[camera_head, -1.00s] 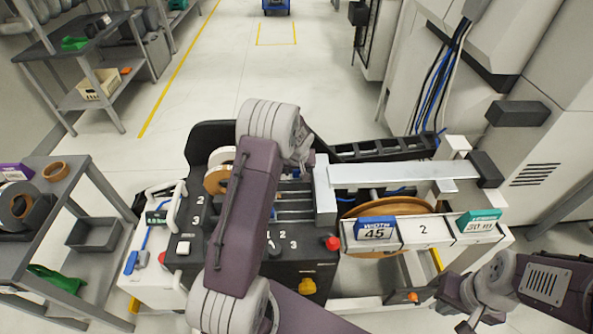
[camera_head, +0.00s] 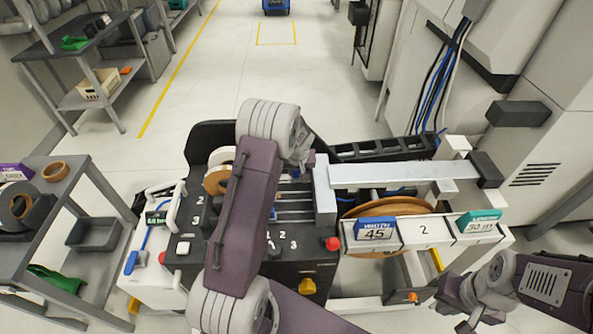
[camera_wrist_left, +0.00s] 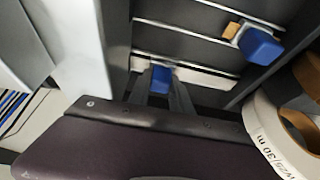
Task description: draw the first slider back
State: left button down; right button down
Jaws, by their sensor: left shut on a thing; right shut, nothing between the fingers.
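Two blue slider knobs show in the left wrist view on dark slotted rails. The near knob (camera_wrist_left: 161,77) sits at the tips of my left gripper (camera_wrist_left: 160,88), which is shut on it. The other knob (camera_wrist_left: 260,47), with a tan piece beside it, stands apart at the upper right on a separate slot. In the head view my left arm covers these knobs and the left gripper; part of the grey rails (camera_head: 294,205) shows to its right. My right gripper (camera_head: 466,326) is shut and empty at the bottom edge, in front of the machine and clear of the sliders.
A roll of white tape (camera_wrist_left: 280,140) stands close on the right in the left wrist view. A grey cart (camera_head: 105,237) stands to the left.

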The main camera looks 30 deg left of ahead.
dwell(0.8)
pick_arm(q)
jog(key=s+a, duration=0.1)
jog(key=s+a+p, duration=0.1)
jog(key=a, duration=0.1)
jog(key=shift+a+r, duration=0.15)
jog(key=shift+a, duration=0.05)
jog(key=shift+s+a, duration=0.25)
jog(key=shift+a, duration=0.1)
jog(key=c, duration=1.2)
grip_release()
jog(key=shift+d, duration=0.1)
jog(key=shift+o, duration=0.2)
jog(key=v, duration=0.9)
